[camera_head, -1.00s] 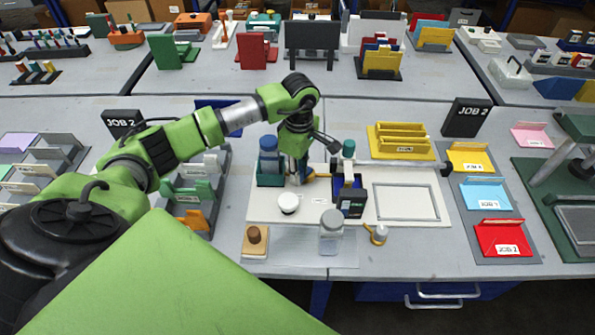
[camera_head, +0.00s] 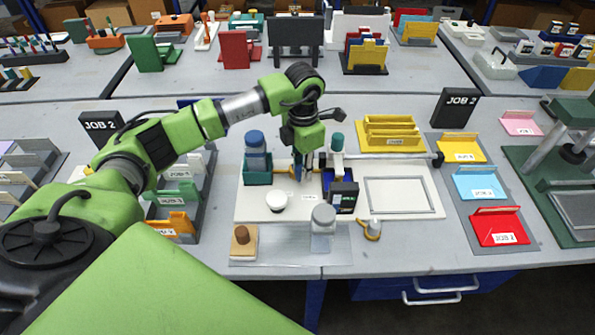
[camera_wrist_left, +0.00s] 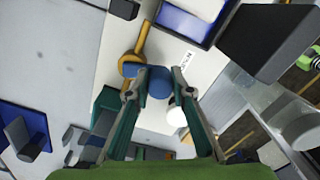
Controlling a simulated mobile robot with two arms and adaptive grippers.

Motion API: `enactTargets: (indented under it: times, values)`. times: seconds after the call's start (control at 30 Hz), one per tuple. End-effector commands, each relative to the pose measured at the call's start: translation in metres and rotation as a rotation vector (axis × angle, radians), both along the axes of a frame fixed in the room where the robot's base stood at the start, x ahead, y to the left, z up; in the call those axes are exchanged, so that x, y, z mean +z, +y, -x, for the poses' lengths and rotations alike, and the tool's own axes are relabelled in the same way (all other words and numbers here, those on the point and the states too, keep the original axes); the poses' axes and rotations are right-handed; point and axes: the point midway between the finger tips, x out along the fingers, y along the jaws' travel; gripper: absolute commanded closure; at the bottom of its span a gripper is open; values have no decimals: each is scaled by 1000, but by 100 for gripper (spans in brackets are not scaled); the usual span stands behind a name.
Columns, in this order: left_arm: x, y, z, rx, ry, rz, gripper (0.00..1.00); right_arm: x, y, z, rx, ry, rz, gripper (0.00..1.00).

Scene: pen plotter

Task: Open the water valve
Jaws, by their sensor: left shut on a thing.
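My left gripper (camera_head: 303,180) reaches down over the white board (camera_head: 256,208), behind the small white round cap (camera_head: 277,201). In the left wrist view, the two fingers of my left gripper (camera_wrist_left: 153,88) are closed on a blue round knob (camera_wrist_left: 157,82), which looks like the water valve. A yellow bar (camera_wrist_left: 142,42) runs from beside the knob towards the top of that view. In the head view the fingers hide most of the knob. My right gripper is not in view.
A blue-capped bottle (camera_head: 256,155) stands in a teal holder left of the gripper. A dark box (camera_head: 343,198) stands close on the right. A grey rod with a black end (camera_head: 437,159) lies across the right side. A clear jar (camera_head: 322,228) stands in front.

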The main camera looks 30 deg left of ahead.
Motion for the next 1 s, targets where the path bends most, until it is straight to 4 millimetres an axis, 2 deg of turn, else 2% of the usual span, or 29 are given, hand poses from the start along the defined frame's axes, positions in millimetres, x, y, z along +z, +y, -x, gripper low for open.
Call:
enactTargets:
  times: [0.5, 1.0]
  values:
    - [1, -8, -17, 400, -4, 1, 100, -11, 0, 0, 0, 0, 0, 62]
    - [1, -9, -22, 516, -4, 1, 100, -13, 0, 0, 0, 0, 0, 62]
